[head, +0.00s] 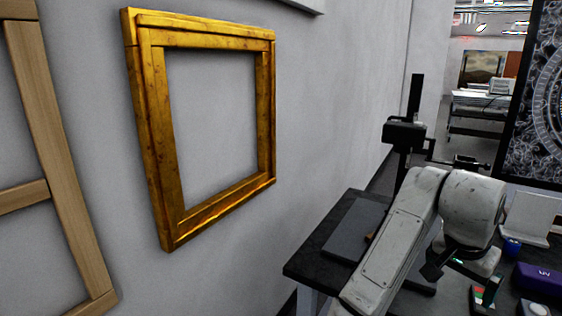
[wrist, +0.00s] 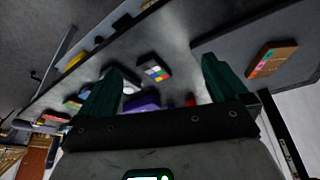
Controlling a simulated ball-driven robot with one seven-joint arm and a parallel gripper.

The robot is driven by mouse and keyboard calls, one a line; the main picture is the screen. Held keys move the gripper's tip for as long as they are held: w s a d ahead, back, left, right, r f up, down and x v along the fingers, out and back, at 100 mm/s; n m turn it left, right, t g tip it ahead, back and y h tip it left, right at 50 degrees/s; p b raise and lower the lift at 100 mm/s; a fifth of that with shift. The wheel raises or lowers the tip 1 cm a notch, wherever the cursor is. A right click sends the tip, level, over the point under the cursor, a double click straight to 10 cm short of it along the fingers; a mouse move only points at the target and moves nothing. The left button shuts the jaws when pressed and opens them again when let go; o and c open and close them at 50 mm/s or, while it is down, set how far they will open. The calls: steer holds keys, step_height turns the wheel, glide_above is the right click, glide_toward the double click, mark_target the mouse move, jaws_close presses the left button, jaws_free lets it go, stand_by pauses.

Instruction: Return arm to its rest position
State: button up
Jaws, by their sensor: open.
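My arm (head: 395,245) reaches up from the bottom right of the head view and bends at a rounded white joint (head: 472,207) over the dark bench. Past the joint it points down, and my gripper's fingers are hard to make out there. In the wrist view my gripper (wrist: 162,78) shows two dark green fingers spread wide apart. Nothing is held between them. Beyond the fingers lie a colour-patch card (wrist: 154,68) and a purple box (wrist: 143,102), apart from the gripper.
A gilt frame (head: 152,130) hangs on the grey wall (head: 335,100), with a wooden stretcher (head: 50,140) at left. A dark bench (head: 315,262) holds a black stand (head: 403,132), a purple case (head: 538,278) and a blue item (head: 512,246). An orange-brown box (wrist: 274,60) lies right in the wrist view.

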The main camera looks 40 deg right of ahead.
steer(key=w+a+f+n+t+h, duration=0.1)
steer(key=a+f+n, duration=0.3)
steer(key=f+n, duration=0.25)
steer(key=w+a+f+n+t, duration=0.1)
steer(key=w+a+f+n, duration=0.1)
steer(key=a+f+n, duration=0.45)
steer(key=s+a+f+n+y, duration=0.4)
steer(key=s+a+f, duration=0.5)
steer(key=a+f, duration=0.5)
steer(key=shift+g+p, duration=0.3)
steer(key=shift+g, duration=0.1)
steer(key=shift+s, duration=0.1)
